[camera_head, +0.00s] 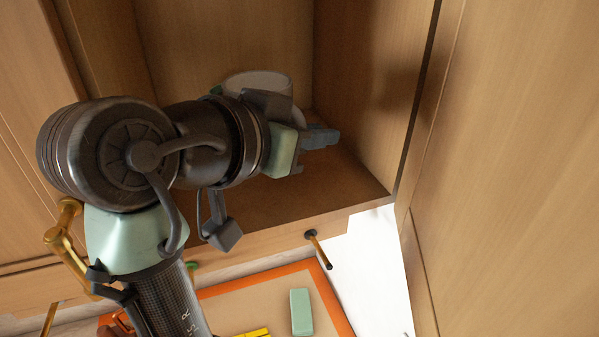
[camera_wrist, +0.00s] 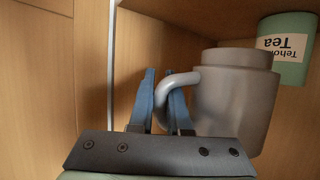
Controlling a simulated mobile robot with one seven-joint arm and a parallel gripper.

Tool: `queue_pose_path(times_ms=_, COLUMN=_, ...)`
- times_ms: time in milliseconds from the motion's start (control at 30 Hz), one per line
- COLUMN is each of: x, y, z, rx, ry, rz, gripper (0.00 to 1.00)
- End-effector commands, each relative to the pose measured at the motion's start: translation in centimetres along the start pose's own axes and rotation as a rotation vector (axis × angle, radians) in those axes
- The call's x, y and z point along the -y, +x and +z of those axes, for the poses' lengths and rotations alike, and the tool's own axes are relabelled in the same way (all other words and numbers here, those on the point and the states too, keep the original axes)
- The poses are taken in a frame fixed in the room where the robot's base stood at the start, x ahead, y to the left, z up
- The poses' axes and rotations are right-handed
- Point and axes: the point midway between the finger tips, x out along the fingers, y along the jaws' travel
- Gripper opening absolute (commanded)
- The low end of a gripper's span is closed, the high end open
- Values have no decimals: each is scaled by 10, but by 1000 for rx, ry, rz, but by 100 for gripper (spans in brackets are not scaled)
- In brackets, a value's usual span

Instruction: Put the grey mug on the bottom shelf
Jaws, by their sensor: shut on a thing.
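The grey mug (camera_wrist: 235,95) fills the right of the wrist view, with its handle (camera_wrist: 168,92) between the blue fingers. My gripper (camera_wrist: 163,98) is shut on that handle. In the head view, the mug (camera_head: 258,82) shows only in part behind my gripper (camera_head: 318,138), inside an open wooden cupboard compartment. The compartment's floor (camera_head: 335,185) serves as a shelf, and bare wood shows below and right of the gripper. The mug's base is hidden in the head view, so I cannot tell whether it touches the shelf.
A green tea tin (camera_wrist: 288,48) appears upside down beyond the mug in the wrist view. The compartment's right wall (camera_head: 370,80) is close to the fingers.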

Motion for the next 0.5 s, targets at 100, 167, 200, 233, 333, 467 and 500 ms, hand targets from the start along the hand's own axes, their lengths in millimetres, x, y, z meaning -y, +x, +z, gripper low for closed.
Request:
queue_pose_path(times_ms=100, x=0, y=6, z=14, rx=0, ry=-1, rz=1, gripper=0)
queue_pose_path(times_ms=167, x=0, y=8, z=20, rx=0, ry=0, rz=0, gripper=0)
queue_pose_path(times_ms=200, x=0, y=10, z=23, rx=-1, ry=1, rz=0, gripper=0)
queue_pose_path(times_ms=233, x=0, y=10, z=25, rx=-1, ry=1, rz=0, gripper=0)
queue_pose_path(times_ms=333, x=0, y=12, z=29, rx=-2, ry=1, rz=0, gripper=0)
queue_pose_path(times_ms=467, x=-1, y=17, z=42, rx=1, ry=-1, rz=1, gripper=0)
queue_pose_path(times_ms=500, x=-1, y=19, z=47, rx=1, ry=-1, rz=1, gripper=0)
